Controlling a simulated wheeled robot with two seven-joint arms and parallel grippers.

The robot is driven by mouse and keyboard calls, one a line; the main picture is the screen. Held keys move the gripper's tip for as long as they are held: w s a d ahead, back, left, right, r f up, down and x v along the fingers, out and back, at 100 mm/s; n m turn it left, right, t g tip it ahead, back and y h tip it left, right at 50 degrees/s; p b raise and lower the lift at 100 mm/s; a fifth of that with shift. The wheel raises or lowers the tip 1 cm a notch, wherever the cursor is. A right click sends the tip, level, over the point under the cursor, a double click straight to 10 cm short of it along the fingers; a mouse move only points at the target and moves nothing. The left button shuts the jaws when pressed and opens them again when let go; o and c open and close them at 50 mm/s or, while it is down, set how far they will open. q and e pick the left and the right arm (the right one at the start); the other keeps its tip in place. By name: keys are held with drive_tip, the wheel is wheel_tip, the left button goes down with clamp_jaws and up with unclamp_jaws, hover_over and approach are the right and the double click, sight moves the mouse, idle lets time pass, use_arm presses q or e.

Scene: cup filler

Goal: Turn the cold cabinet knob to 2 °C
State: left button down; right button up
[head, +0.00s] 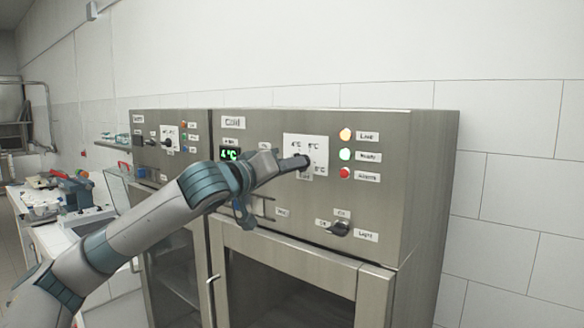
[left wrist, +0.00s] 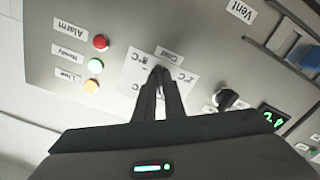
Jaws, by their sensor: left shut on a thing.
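My left gripper (head: 303,162) reaches in from the left and is shut on the temperature knob at this plate. The knob itself is almost wholly hidden by the fingers. In the left wrist view the closed fingers (left wrist: 160,80) meet over the upside-down dial plate (left wrist: 134,70); the knob's pointer cannot be made out. The green display (head: 230,154) appears to read 4 °C. My right gripper is out of view.
Orange, green and red lamps (head: 345,155) sit right of the plate. A light switch (head: 339,229) is below them. A dark knob (left wrist: 227,98) is near the display in the wrist view. A second cabinet (head: 160,155) stands left, beyond it a cluttered counter (head: 60,210).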

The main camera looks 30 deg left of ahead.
use_arm(q)
drive_tip(key=shift+n+b, duration=1.75)
drive_tip(key=shift+n, duration=4.05)
drive_tip(key=c, duration=1.8)
unclamp_jaws()
drive_tip(key=shift+c, duration=0.2)
